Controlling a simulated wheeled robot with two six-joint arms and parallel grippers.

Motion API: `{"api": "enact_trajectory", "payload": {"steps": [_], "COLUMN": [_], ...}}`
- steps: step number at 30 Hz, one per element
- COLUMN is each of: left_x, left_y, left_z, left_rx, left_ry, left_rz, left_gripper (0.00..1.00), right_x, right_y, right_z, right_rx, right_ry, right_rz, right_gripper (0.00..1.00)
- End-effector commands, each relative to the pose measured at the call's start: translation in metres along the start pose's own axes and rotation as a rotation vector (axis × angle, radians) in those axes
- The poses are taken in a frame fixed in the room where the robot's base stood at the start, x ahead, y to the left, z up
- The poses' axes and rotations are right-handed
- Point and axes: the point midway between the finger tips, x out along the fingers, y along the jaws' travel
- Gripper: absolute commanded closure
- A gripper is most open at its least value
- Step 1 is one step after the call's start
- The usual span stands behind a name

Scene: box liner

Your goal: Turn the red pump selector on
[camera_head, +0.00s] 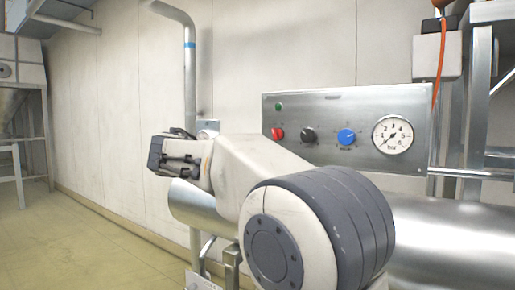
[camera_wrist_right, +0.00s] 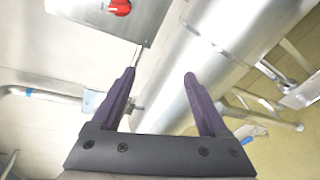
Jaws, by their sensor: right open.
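The red selector (camera_head: 277,133) is a small round knob at the left end of a metal control panel (camera_head: 330,100). It also shows at the top of the right wrist view (camera_wrist_right: 120,8), with a white mark on it. My right gripper (camera_head: 178,160) is left of the panel in the head view, apart from the selector. In the right wrist view its two dark fingers (camera_wrist_right: 159,75) are spread with nothing between them, and the selector lies beyond and above their tips. My left gripper is not in view.
A black knob (camera_head: 308,135), a blue knob (camera_head: 346,136) and a pressure gauge (camera_head: 392,134) sit right of the red selector. A green lamp (camera_head: 279,106) is above it. A large metal pipe (camera_head: 440,235) runs below the panel.

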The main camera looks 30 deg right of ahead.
Motion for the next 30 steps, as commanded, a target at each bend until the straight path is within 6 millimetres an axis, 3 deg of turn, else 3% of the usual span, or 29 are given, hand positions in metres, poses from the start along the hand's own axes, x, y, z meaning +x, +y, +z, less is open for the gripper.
{"api": "enact_trajectory", "payload": {"steps": [3,7,11,21,30], "left_x": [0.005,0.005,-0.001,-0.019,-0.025], "left_y": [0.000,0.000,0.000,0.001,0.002], "left_z": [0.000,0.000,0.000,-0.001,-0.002], "left_rx": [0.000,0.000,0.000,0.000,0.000], "left_ry": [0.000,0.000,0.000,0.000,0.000], "left_rz": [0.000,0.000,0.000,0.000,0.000], "left_gripper": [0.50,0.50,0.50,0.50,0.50], "right_x": [0.018,0.024,0.037,0.097,0.121], "right_y": [0.039,0.058,0.064,0.074,0.077], "right_z": [0.034,0.051,0.056,0.067,0.070], "right_rx": [-0.023,-0.039,-0.041,-0.040,-0.038], "right_ry": [-0.134,-0.196,-0.204,-0.199,-0.195], "right_rz": [0.109,0.157,0.161,0.160,0.162], "right_gripper": [0.22,0.22,0.22,0.22,0.22]}}
